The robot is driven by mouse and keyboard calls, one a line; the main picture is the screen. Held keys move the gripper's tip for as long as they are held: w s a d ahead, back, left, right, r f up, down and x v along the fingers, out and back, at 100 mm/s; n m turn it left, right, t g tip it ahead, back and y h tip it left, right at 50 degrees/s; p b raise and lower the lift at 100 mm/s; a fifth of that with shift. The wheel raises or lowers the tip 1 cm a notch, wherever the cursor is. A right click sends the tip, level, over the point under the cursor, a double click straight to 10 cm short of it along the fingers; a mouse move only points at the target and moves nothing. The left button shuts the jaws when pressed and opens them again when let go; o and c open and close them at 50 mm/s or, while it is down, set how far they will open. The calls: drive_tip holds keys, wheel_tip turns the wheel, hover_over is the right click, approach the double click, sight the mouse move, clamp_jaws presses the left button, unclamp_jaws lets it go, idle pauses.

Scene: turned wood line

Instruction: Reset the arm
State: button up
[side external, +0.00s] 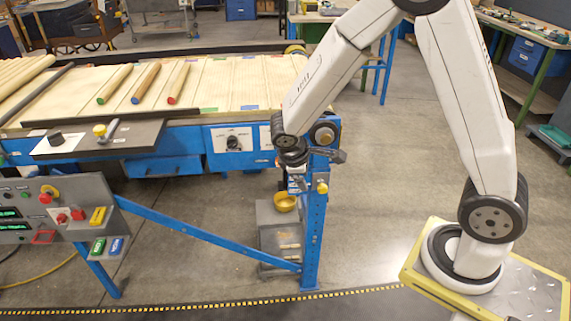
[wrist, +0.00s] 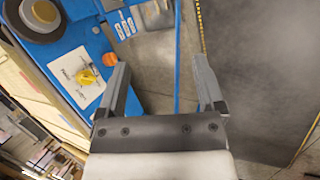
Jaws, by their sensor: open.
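My white arm reaches left from its base, with its end in front of the right end of the workbench line. My gripper (side external: 297,184) hangs there beside the blue post (side external: 314,230), small and partly lost against it. In the wrist view my gripper (wrist: 162,70) shows two grey fingers spread wide apart. Nothing is between them but a view of the floor and a blue rail far below.
Wooden rods with green (side external: 115,84), blue (side external: 145,83) and red (side external: 178,82) ends lie on the slatted belt (side external: 235,85). A control panel (side external: 60,215) stands at lower left. Floor right of the post is clear.

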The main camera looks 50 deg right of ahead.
drive_tip(key=s+a+r+m+t+y, duration=0.2)
drive_tip(key=s+a+r+m+y, duration=0.2)
drive_tip(key=s, duration=0.5)
drive_tip(key=shift+a+m+y, duration=0.55)
drive_tip(key=shift+m+y, duration=0.05)
drive_tip(key=shift+m, duration=0.5)
